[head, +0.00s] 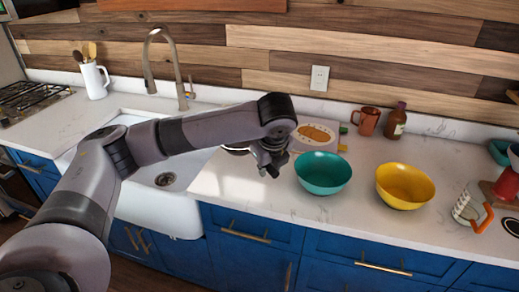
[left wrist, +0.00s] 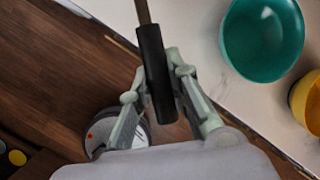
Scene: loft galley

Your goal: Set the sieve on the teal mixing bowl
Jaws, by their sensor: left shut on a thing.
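The teal mixing bowl (head: 323,173) stands upright on the white counter, and its inside looks empty; it also shows at the upper right of the left wrist view (left wrist: 262,40). My left gripper (head: 270,168) is just left of the bowl in the head view, above the counter's front part. In the left wrist view my left gripper (left wrist: 156,75) is shut on the black handle of the sieve (left wrist: 155,70). A thin rod runs from the handle out of the top of that view. In the head view a small rim (head: 237,150) shows behind my arm; the sieve is mostly hidden.
A yellow bowl (head: 404,187) stands right of the teal one. A white dish with an orange oval (head: 312,137), a copper mug (head: 367,121) and a brown bottle (head: 396,121) stand behind. The sink (head: 140,205) is at left. An orange-handled jug (head: 465,208) is at right.

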